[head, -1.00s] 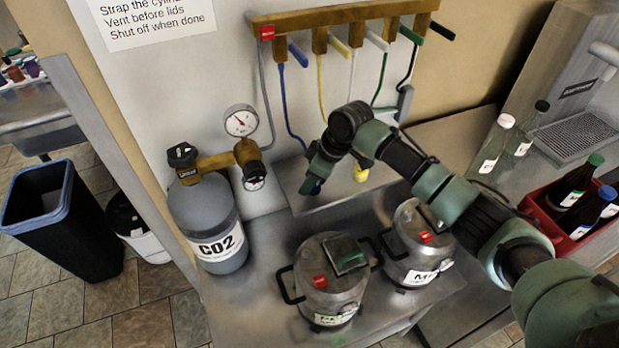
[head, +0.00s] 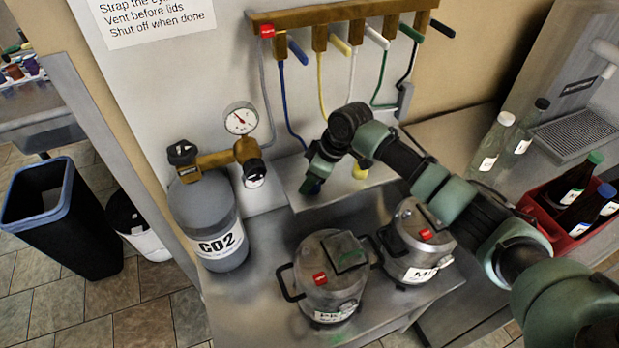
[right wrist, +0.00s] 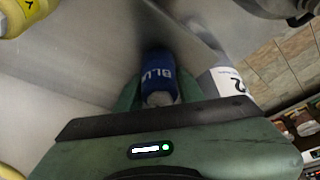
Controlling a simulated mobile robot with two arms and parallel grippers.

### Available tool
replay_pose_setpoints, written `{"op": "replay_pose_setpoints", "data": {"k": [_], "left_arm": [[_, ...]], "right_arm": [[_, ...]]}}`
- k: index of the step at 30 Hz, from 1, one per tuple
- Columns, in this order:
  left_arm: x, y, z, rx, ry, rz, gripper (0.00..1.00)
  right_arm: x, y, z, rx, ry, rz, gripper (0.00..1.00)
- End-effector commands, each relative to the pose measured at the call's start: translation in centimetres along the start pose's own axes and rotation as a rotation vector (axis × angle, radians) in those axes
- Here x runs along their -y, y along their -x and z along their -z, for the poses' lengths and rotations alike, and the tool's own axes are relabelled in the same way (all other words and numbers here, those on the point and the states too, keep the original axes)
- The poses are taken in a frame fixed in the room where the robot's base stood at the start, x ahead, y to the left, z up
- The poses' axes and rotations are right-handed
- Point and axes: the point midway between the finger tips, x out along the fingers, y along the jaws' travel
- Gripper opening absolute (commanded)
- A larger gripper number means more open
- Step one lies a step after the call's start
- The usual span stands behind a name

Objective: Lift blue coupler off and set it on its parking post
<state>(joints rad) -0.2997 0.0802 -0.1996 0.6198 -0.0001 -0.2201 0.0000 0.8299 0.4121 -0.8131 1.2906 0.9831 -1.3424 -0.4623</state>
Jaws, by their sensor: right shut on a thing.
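My right gripper (head: 314,184) is in the middle of the head view, pointing down over the raised steel ledge (head: 288,170) by the wall. In the right wrist view its green fingers are shut on the blue coupler (right wrist: 158,76), a blue cylinder with white letters reading "BLU". In the head view the gripper mostly hides the coupler. The blue hose (head: 285,100) runs down from the wall manifold to it. I cannot tell whether the coupler touches anything below. I cannot pick out its parking post. My left gripper is not in view.
A yellow coupler (head: 360,172) is just right of the gripper. Two steel kegs, one at front (head: 325,285) and one at right (head: 400,245), stand on the lower table. The grey CO2 cylinder (head: 208,215) is at left. A red bottle crate (head: 560,238) is at far right.

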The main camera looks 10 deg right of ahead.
Motion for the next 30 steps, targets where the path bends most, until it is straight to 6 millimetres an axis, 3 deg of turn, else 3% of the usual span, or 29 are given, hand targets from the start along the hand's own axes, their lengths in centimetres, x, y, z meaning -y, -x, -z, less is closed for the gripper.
{"op": "replay_pose_setpoints", "data": {"k": [27, 28, 30], "left_arm": [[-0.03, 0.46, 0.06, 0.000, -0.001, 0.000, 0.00], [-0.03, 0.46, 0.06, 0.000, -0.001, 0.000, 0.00], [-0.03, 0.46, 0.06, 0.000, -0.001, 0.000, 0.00]], "right_arm": [[0.05, -0.27, -0.08, 0.000, 0.001, 0.000, 0.00], [0.05, -0.27, -0.08, 0.000, 0.001, 0.000, 0.46], [0.05, -0.27, -0.09, 0.000, 0.001, 0.000, 0.63]]}}
